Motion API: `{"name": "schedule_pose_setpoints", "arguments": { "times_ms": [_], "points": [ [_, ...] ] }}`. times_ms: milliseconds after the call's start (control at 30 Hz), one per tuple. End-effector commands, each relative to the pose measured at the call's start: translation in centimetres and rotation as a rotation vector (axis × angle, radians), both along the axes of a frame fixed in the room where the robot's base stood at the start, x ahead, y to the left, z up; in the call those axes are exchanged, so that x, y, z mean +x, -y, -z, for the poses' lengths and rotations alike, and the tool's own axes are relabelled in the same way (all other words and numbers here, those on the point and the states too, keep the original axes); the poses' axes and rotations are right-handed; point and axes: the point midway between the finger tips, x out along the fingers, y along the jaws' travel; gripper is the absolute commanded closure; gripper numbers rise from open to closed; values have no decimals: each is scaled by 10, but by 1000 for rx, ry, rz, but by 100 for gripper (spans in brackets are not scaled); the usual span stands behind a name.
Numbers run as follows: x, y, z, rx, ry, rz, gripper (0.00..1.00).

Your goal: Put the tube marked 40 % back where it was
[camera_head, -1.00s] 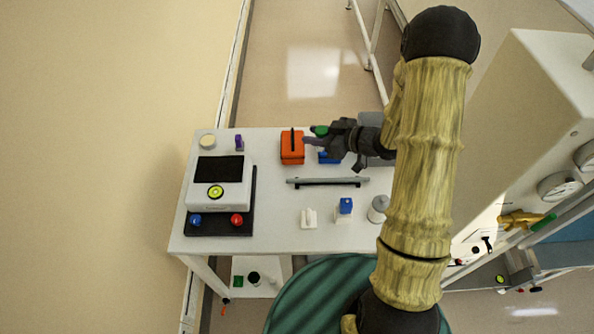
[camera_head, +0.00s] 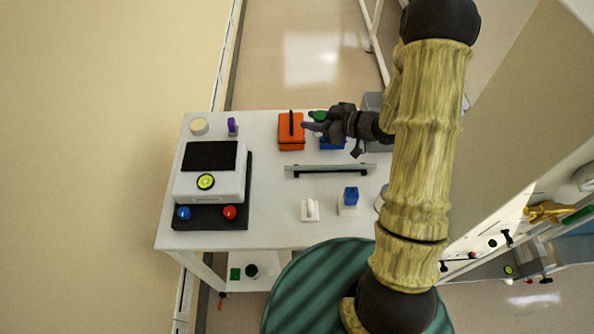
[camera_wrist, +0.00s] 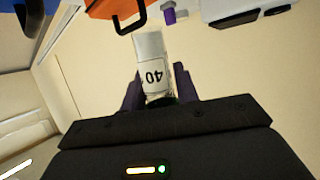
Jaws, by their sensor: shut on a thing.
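The tube (camera_wrist: 151,50) is clear with a white label reading 40, seen upside down in the wrist view. My gripper (camera_wrist: 157,88) is shut on it, with a purple finger on each side. A bit of green shows at the tube's near end between the fingers. In the head view my gripper (camera_head: 315,126) is over the back of the table, just right of an orange box (camera_head: 290,137). A green part (camera_head: 318,116) shows at the fingers there. A blue block (camera_head: 332,145) lies below the gripper, partly hidden. The tube's original place cannot be told.
A white device (camera_head: 207,183) with a dark screen stands on the table's left. A grey rail (camera_head: 328,170) crosses the middle. A small white stand (camera_head: 310,210) and a blue-topped piece (camera_head: 350,195) are in front. A purple item (camera_head: 232,127) stands back left.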

Motion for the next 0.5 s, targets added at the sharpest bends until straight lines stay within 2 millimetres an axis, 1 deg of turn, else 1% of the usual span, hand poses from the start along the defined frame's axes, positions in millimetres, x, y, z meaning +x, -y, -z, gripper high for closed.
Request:
{"name": "schedule_pose_setpoints", "arguments": {
  "times_ms": [33,133,500],
  "points": [
    [0,0,13,0,0,-1,95],
    [0,-1,22,0,0,-2,95],
    [0,-1,22,0,0,-2,95]
  ]
}}
